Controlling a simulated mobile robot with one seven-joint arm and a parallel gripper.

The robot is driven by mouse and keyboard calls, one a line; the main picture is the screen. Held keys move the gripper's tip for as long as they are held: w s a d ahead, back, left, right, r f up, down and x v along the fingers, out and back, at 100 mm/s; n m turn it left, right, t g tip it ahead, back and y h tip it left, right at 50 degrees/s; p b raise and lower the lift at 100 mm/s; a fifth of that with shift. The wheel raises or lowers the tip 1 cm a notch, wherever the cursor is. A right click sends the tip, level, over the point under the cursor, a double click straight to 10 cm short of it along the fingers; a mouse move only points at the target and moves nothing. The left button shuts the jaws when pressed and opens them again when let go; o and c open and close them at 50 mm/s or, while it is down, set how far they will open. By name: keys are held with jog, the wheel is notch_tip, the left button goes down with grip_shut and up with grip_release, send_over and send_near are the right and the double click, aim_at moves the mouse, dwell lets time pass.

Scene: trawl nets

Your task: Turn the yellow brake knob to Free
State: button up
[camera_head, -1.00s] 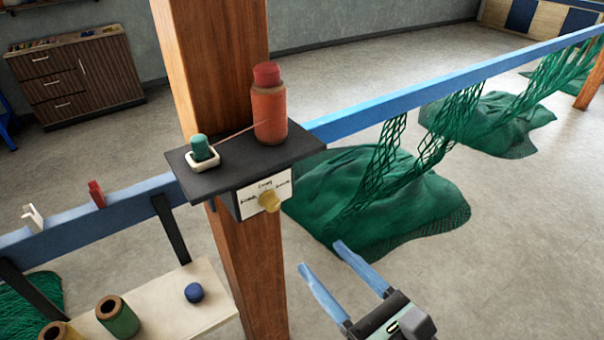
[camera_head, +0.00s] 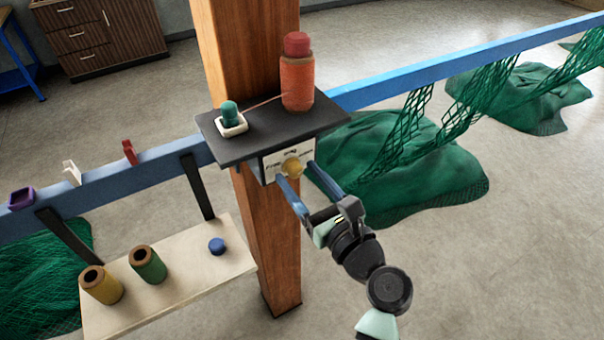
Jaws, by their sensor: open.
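The yellow brake knob (camera_head: 293,167) sits on a white labelled plate (camera_head: 273,165) on the front of a small dark box under the black shelf (camera_head: 245,147), fixed to the wooden post (camera_head: 270,235). The word at the plate's left looks like "Free"; the lettering on the right is partly unreadable. The knob's exact pointing direction is too small to tell. My gripper (camera_head: 295,171) is open. Its two blue fingers reach up toward the plate, one on the lower left of the knob and one on the right. I cannot tell whether they touch it.
An orange spool with red top (camera_head: 297,80) and a green bobbin in a white dish (camera_head: 231,118) stand on the black shelf. A blue rail (camera_head: 440,70) with green nets runs behind. A lower board (camera_head: 190,275) holds two spools and a blue cap.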

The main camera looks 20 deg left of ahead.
grip_shut()
dwell(0.3)
jog(key=shift+n, duration=0.4)
jog(key=n+b, duration=0.2)
jog(key=n, duration=0.2)
jog(key=shift+f+n+b, duration=0.15)
jog(key=shift+n+b, duration=0.15)
jog(key=shift+b, duration=0.05)
jog(key=n+b, duration=0.4)
jog(key=n, duration=0.2)
jog(key=shift+w, duration=0.1)
jog(key=n+b, duration=0.5)
jog(key=n, duration=0.1)
jog(key=shift+n+b, duration=0.3)
jog(key=shift+n, duration=0.1)
jog(key=n+b, duration=0.2)
jog(key=n, duration=0.1)
jog(key=shift+b, duration=0.4)
jog(key=shift+n+b, duration=0.95)
jog(key=shift+n, duration=0.35)
jog(key=shift+r, duration=0.2)
